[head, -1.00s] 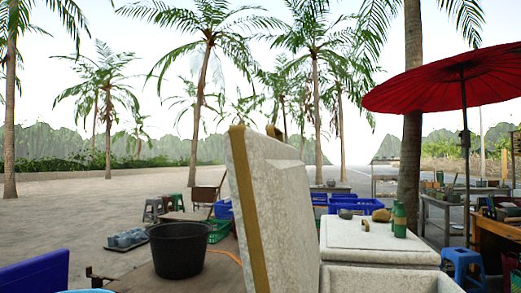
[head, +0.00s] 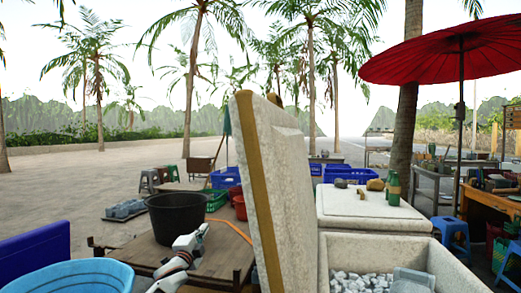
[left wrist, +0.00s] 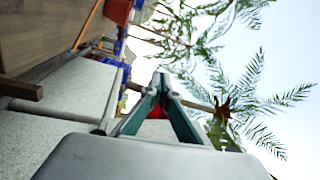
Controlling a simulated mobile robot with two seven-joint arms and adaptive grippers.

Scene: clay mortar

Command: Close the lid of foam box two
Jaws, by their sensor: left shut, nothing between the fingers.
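A white speckled foam box (head: 390,249) stands open at the lower right of the head view, with pale ice chunks (head: 350,282) and a grey scoop-like container (head: 412,281) inside. Its thick lid (head: 285,185) stands nearly upright at the box's left side, with a tan edge strip. No label shows which box is number two. My left gripper (head: 201,233) is left of the lid and apart from it in the head view. In the left wrist view its fingers (left wrist: 161,82) are shut and empty, with pale foam slabs (left wrist: 82,88) to their left. My right gripper is out of view.
A second foam box (head: 370,212) behind is closed, with green bottles (head: 393,188) and stones on top. A black bucket (head: 176,216) stands on a low wooden table (head: 222,255) at left. A blue tub (head: 70,277) is at lower left. A red umbrella (head: 460,50) stands right.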

